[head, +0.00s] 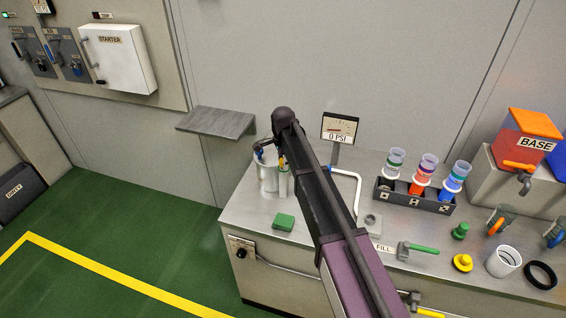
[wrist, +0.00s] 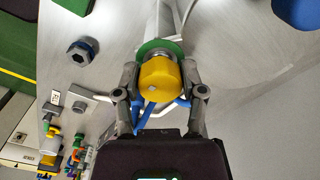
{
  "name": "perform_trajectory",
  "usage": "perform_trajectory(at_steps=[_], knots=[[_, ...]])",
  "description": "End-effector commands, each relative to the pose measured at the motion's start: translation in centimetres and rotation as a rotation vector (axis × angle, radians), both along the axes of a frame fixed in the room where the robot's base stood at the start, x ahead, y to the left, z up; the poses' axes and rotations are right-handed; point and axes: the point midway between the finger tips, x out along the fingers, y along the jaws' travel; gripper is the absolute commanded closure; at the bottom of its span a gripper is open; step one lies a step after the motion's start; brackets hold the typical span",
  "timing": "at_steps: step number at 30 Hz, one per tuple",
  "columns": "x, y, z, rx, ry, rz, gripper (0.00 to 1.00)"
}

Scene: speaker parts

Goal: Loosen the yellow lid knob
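The yellow knob (wrist: 158,78) sits between the two fingers of my gripper (wrist: 159,74) in the wrist view, with a green ring (wrist: 152,48) just behind it. The fingers stand one on each side of the knob, and narrow gaps seem to show, so the gripper looks open around it. Only a sliver of yellow (head: 282,162) shows there; my arm hides part of this spot.
A gauge reading 0 PSI (head: 339,128) and a white bent pipe (head: 357,190) stand just right of my arm. A green block (head: 284,222) lies in front. A black rack (head: 415,194) of coloured cups stands further right. A grey shelf (head: 217,122) juts from the wall.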

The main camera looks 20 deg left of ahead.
Motion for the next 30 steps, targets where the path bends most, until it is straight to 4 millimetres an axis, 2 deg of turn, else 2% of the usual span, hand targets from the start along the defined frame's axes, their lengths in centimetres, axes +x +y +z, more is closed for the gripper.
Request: perform_trajectory(at_steps=[1, 2, 3, 17, 30], knots=[[-0.01, 0.00, -0.01, 0.000, 0.000, 0.000, 0.84], [-0.01, -0.01, -0.01, 0.000, 0.000, 0.000, 0.93], [-0.02, 0.00, -0.01, 0.000, 0.000, 0.000, 0.96], [-0.06, -0.03, -0.03, -0.001, 0.001, 0.065, 0.96], [-0.17, -0.14, -0.03, 0.000, 0.001, 0.375, 0.96]])
